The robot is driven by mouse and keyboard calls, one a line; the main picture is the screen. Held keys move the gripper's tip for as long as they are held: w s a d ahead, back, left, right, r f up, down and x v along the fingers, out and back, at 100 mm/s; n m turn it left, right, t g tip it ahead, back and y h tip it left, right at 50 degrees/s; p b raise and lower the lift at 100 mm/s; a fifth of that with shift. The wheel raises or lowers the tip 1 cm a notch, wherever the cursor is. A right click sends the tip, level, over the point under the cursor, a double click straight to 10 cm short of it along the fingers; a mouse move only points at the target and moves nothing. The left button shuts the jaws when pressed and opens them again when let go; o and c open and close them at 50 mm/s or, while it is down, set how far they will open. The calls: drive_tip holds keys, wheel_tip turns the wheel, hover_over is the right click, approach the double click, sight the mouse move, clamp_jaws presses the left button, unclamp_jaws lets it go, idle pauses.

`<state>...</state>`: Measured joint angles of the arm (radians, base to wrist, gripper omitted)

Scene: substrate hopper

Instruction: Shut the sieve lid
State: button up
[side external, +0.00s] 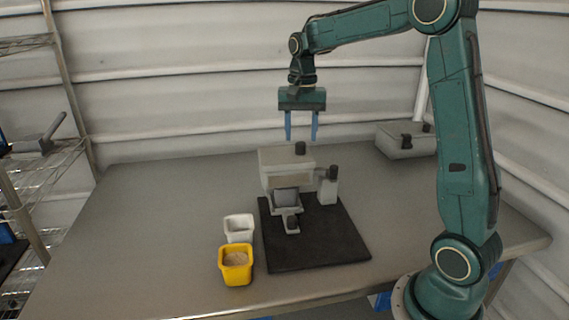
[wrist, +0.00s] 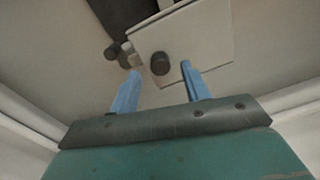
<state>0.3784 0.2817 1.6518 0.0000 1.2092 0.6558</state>
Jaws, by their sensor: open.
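The pale grey sieve hopper (side external: 287,183) stands on a black base plate (side external: 325,245) on the table. A pale lid panel (side external: 280,159) with a black knob (side external: 300,148) is at its top. I cannot tell for certain how far the lid stands open. My gripper (side external: 301,138) points down just above the knob, with its two blue fingers apart and nothing held. In the wrist view, the black knob (wrist: 160,63) and pale panel (wrist: 205,35) show beyond and between the fingertips (wrist: 160,70). Whether a finger touches the panel is unclear.
A white cup (side external: 238,229) and a yellow cup with tan material (side external: 235,266) stand left of the base plate. A small grey post with a black top (side external: 328,187) stands right of the hopper. A grey box (side external: 405,141) lies at the back right. The left tabletop is clear.

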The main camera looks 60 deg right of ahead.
wheel_tip(320, 180, up, 11)
idle(0.5)
drive_tip(key=shift+a+r, duration=0.1)
drive_tip(key=s+a+n+t, duration=0.3)
drive_tip(key=s+a+n, duration=0.3)
drive_tip(key=s+a, duration=0.45)
drive_tip(key=s+a+f+n+t, duration=0.2)
drive_tip(key=s+a+f+n, duration=0.3)
drive_tip(key=s+f, duration=0.3)
drive_tip(key=s, duration=0.3)
drive_tip(key=shift+s+a+f+n+t, duration=0.15)
drive_tip(key=shift+s+f+n+t, duration=0.15)
drive_tip(key=shift+s+f+n, duration=0.1)
